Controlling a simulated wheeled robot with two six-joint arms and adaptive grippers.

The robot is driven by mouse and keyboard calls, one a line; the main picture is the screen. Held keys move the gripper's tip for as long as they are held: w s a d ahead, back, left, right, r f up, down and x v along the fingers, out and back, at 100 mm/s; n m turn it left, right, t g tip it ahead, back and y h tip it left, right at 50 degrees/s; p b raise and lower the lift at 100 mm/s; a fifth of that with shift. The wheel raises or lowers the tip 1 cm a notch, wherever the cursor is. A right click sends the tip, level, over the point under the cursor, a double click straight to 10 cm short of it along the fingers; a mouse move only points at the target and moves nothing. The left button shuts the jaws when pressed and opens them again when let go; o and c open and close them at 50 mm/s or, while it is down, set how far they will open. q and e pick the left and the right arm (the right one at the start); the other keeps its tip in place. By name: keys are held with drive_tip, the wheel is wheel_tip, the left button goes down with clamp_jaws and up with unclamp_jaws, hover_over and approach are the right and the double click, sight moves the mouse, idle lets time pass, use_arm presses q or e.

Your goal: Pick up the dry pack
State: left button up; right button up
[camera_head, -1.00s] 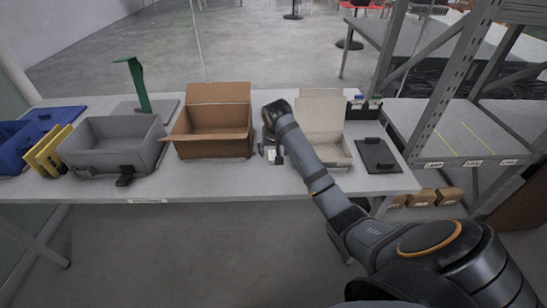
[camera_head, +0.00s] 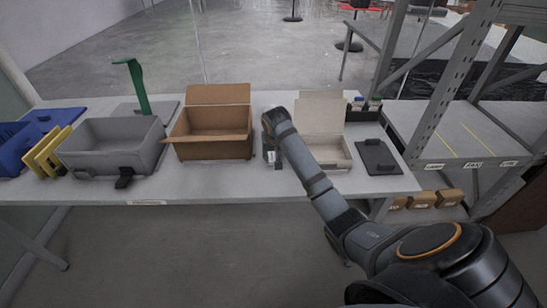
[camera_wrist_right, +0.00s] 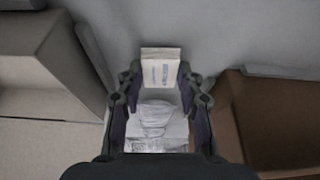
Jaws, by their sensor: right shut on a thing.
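My right gripper (camera_head: 271,156) is between the brown carton and the white box, low over the grey table. In the right wrist view its two dark fingers (camera_wrist_right: 160,82) are on either side of a small pale pack (camera_wrist_right: 160,68) with faint print, and it is shut on it. A wrinkled whitish surface (camera_wrist_right: 155,119) also shows between the fingers, nearer the palm; I cannot tell if it is part of the same pack. In the head view the pack is mostly hidden by the gripper. My left gripper is not in view.
The open brown carton (camera_head: 213,148) stands just left of the gripper, the open white box (camera_head: 334,158) just right. Further left are a grey bin (camera_head: 109,158), yellow panels (camera_head: 45,155) and a blue bin (camera_head: 14,158). A dark flat pad (camera_head: 378,157) lies at right.

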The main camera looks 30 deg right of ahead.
drive_tip(key=shift+r, duration=0.55)
drive_tip(key=s+d+r, duration=0.9)
drive_tip(key=s+r, duration=0.1)
drive_tip(key=r, duration=0.2)
drive_tip(key=shift+s+d+b, duration=0.15)
drive_tip(key=shift+d+b, duration=0.1)
drive_tip(key=shift+b, duration=0.2)
